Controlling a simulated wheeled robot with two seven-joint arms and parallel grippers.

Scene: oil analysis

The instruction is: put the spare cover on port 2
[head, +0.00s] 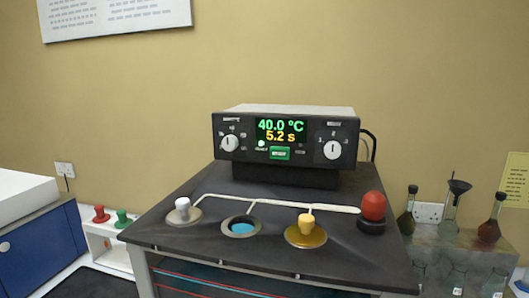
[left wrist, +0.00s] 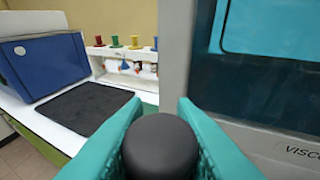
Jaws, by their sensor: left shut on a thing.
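My left gripper (left wrist: 159,106) shows in the left wrist view, its two teal fingers shut on a black, round-topped thing (left wrist: 160,148). This looks like the knob of the spare cover; its lower part is hidden. In the head view, the bath top has a row of ports. The middle port (head: 240,228), which looks like port 2, is uncovered and shows blue inside. A cover with a pale knob (head: 183,211) sits on the left port, and a brass cover with a yellow knob (head: 306,231) on the right one. Neither gripper shows in the head view.
A control unit (head: 285,135) reading 40.0 °C stands behind the ports. A red knob (head: 373,206) stands at the right. Dark flasks (head: 448,222) stand farther right. The left wrist view shows a blue box (left wrist: 42,70), a black mat (left wrist: 88,106) and a white rack (left wrist: 130,68) with coloured knobs.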

